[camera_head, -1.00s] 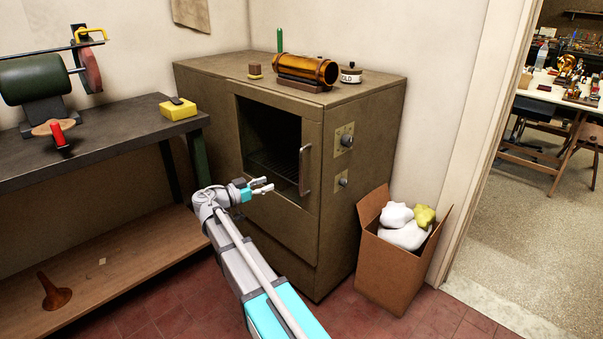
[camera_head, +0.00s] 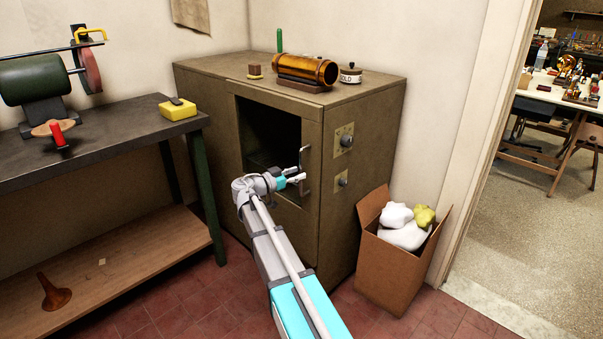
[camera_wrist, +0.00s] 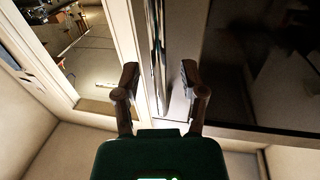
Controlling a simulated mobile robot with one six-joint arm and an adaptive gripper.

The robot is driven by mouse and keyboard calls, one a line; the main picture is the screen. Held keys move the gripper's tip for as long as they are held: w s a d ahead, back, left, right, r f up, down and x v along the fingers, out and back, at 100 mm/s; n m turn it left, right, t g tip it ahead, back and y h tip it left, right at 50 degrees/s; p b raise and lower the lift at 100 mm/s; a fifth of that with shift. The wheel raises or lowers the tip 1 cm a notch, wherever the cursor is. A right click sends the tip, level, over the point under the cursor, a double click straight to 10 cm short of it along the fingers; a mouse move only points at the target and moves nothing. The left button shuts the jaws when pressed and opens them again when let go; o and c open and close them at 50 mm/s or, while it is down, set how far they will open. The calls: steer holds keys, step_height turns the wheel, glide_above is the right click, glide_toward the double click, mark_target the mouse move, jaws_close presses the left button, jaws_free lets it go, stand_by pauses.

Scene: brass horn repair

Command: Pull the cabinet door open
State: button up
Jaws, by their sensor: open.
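The olive-brown metal cabinet (camera_head: 345,215) stands against the back wall. Its front door (camera_head: 270,226) has a dark window and looks shut, flush with the front. The upright metal handle (camera_head: 307,180) is at the door's right edge, partly hidden by my gripper in the head view. My gripper (camera_head: 304,163) is open at the handle. In the wrist view the handle (camera_wrist: 157,50) runs between the spread fingers of my gripper (camera_wrist: 160,74), with a gap visible on either side. I cannot tell whether the fingertips reach fully past it.
A cardboard box (camera_head: 388,268) of white and yellow cloths stands right of the cabinet. A dark workbench (camera_head: 100,135) with a grinder (camera_head: 38,85) is at left. A brass cylinder (camera_head: 305,68) and a tin (camera_head: 350,73) are on the cabinet top. Red floor tiles in front are clear.

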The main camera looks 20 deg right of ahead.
steer(key=shift+w+d, duration=0.15)
steer(key=shift+d, duration=0.7)
steer(key=shift+c, duration=0.2)
jaws_close()
